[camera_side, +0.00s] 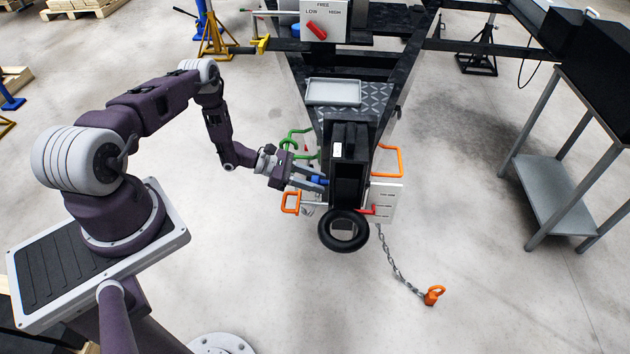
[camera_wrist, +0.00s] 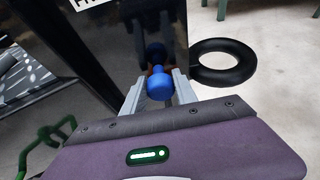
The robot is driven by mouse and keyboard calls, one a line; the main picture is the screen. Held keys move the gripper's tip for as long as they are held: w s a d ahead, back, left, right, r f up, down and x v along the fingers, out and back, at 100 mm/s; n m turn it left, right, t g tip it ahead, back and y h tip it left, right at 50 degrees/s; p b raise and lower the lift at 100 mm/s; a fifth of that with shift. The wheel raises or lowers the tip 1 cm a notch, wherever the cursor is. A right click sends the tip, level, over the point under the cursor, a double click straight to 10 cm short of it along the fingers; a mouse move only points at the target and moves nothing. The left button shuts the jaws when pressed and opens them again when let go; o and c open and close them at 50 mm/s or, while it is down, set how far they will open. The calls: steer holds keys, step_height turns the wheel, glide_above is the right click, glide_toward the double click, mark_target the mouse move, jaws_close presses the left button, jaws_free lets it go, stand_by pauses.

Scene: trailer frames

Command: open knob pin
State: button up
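The knob pin has a blue knob (camera_wrist: 159,86) that sticks out from the black tongue block (camera_side: 349,160) of the trailer. In the wrist view the knob sits between my two fingers, with its shaft running into the black face behind it. The knob also shows small in the side view (camera_side: 317,181). My gripper (camera_side: 315,179) reaches the block from the left, with its fingers apart on either side of the knob. I see no clear grip on it, and the exact contact is hard to tell.
A green handle (camera_side: 291,139) and orange handles (camera_side: 291,203) flank the block. A black ring (camera_side: 343,231) is at its front end. A chain with an orange hook (camera_side: 434,295) lies on the floor. A metal table (camera_side: 560,195) stands at right.

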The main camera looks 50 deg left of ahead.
jaws_close()
steer(key=shift+a, duration=0.15)
stand_by(0.9)
